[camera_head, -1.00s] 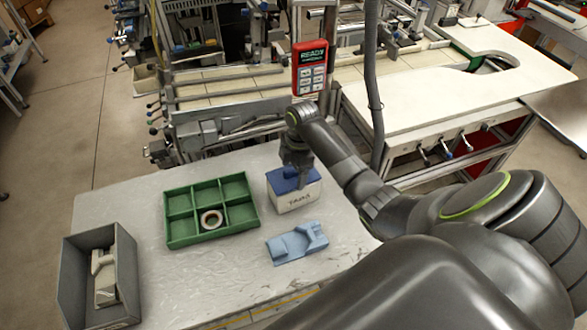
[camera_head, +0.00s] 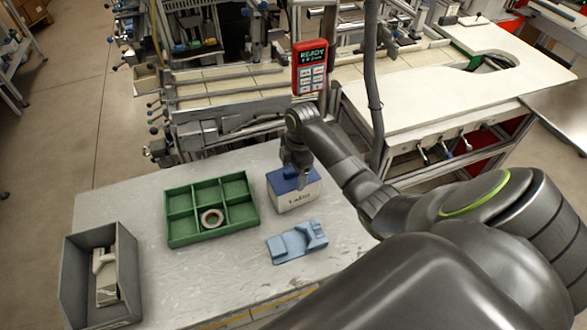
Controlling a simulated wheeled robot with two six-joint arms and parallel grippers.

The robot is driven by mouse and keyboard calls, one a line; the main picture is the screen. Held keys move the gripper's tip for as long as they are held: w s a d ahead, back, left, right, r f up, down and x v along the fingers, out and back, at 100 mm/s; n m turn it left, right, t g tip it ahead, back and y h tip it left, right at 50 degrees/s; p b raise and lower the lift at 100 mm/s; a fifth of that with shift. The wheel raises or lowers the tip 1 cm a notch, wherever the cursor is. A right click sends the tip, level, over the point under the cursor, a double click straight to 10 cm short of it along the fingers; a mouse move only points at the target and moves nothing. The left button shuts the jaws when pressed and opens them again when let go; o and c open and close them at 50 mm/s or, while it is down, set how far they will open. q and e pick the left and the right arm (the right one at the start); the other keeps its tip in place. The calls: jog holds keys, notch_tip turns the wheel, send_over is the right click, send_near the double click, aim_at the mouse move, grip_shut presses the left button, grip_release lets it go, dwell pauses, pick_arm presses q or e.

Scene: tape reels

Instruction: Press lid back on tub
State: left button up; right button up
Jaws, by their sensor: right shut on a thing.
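The white tub (camera_head: 298,200) with dark lettering stands upright on the grey table, right of the green tray. Its blue lid (camera_head: 284,181) lies on top of it; whether it is fully seated all round I cannot tell. My right gripper (camera_head: 301,184) points down at the lid from above and is shut on it; its fingers cover part of the lid. My left gripper is not in view.
A green divided tray (camera_head: 179,240) holds a tape reel (camera_head: 212,218). A light-blue moulded holder (camera_head: 285,250) lies in front of the tub. A grey bin (camera_head: 72,272) with a pale object stands at the left. A red panel (camera_head: 309,66) reading READY is behind.

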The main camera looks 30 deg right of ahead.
dwell(0.8)
jog(key=o, duration=0.9)
jog(key=shift+p, duration=0.35)
notch_tip(320, 180, up, 2)
jog(key=p, duration=0.2)
jog(key=shift+r+p, duration=0.25)
jog(key=shift+p, duration=0.05)
jog(key=shift+r, duration=2.2)
